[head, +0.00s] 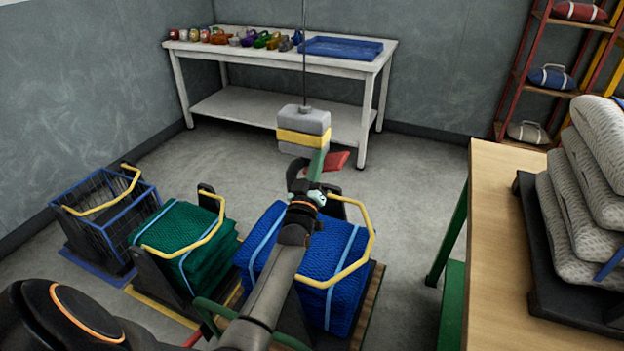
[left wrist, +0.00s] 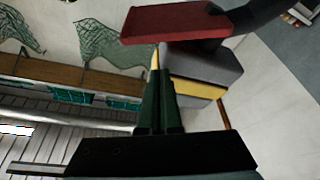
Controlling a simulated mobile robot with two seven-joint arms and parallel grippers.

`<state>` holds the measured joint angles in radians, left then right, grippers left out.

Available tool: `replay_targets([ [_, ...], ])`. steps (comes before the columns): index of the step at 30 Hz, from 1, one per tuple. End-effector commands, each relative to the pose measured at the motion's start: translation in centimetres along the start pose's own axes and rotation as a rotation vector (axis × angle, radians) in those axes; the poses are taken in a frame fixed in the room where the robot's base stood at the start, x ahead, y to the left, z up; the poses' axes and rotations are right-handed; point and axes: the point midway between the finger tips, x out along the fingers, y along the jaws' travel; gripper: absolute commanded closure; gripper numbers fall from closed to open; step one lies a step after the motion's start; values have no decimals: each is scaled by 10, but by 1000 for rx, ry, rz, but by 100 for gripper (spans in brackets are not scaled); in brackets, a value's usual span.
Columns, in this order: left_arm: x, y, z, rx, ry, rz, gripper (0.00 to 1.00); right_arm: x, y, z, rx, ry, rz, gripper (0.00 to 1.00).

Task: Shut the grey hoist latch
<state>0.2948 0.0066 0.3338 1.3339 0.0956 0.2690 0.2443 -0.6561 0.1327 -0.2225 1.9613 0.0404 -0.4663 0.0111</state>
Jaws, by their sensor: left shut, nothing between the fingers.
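The grey hoist block (head: 314,120) with a yellow band hangs on a thin cable in the middle of the head view. It shows behind my fingers in the left wrist view (left wrist: 205,65). A red flat piece (head: 337,161), which may be the latch, is below the block. In the left wrist view the red piece (left wrist: 170,23) joins a dark curved part (left wrist: 255,14). My left gripper (head: 318,160) is shut and empty, its green fingers (left wrist: 157,65) pointing up at the block and close to it. Contact cannot be told. My right gripper is out of view.
Blue net bundle (head: 270,235), green net bundle (head: 180,235) and an empty wire basket (head: 105,215) stand below, with yellow handles. A white table (head: 250,62) with a blue tray (head: 341,48) is behind. A wooden table (head: 495,230) with stacked sacks is right.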

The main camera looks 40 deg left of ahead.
Motion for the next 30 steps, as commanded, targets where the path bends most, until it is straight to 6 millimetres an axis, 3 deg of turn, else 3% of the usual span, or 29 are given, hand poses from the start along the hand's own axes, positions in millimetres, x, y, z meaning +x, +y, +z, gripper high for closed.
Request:
replay_targets([
  [1, -5, -2, 13, -2, -3, -1, 100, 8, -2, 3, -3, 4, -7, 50],
  [7, -10, -1, 26, -2, -2, -1, 100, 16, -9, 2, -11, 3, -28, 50],
  [17, -11, 0, 28, -1, -2, 0, 100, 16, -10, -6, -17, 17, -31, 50],
  [30, -13, 0, 32, 48, -2, 17, 100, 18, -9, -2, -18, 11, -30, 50],
])
